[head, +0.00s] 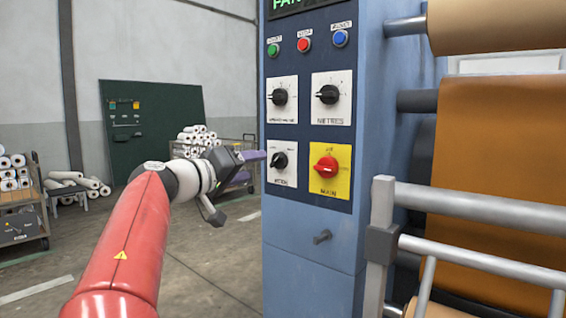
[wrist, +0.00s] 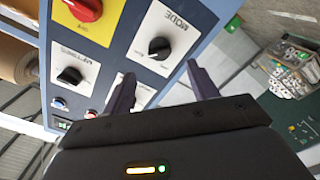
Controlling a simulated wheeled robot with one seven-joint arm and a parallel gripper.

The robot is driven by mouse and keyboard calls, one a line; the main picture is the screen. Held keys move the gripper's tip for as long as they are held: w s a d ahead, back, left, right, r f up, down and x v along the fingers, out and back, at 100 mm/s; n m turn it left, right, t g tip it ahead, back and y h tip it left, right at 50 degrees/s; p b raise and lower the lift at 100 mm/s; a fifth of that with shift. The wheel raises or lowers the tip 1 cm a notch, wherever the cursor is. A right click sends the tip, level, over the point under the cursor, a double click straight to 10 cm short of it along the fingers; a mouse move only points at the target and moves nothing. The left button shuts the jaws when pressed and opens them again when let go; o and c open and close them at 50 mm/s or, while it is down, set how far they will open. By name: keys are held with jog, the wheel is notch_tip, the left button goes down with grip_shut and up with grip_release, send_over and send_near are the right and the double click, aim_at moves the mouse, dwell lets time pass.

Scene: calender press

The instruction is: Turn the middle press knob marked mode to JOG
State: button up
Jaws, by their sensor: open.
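The mode knob (head: 279,161) is a black round knob on a white plate at the lower left of the blue press panel. The wrist view shows the knob (wrist: 159,48) with MODE printed on its plate. Its position markings are too small to read. My gripper (head: 254,156) is just left of the panel in the head view, near the height of this knob. In the wrist view my gripper (wrist: 159,76) is open and empty, its fingers apart, with the mode knob beyond the tips and between their lines. The knob and fingers look apart.
A red knob (head: 326,166) on a yellow plate sits right of the mode knob. Black knobs (head: 279,97) and (head: 328,94) sit above, with coloured buttons (head: 303,45) higher. A grey rail (head: 480,205) stands at right.

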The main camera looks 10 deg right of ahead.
aim_at(274, 162)
jog(key=p+x, duration=0.1)
jog(key=x, duration=0.6)
jog(key=shift+w+d, duration=0.15)
jog(key=shift+d, duration=0.05)
jog(key=c, duration=1)
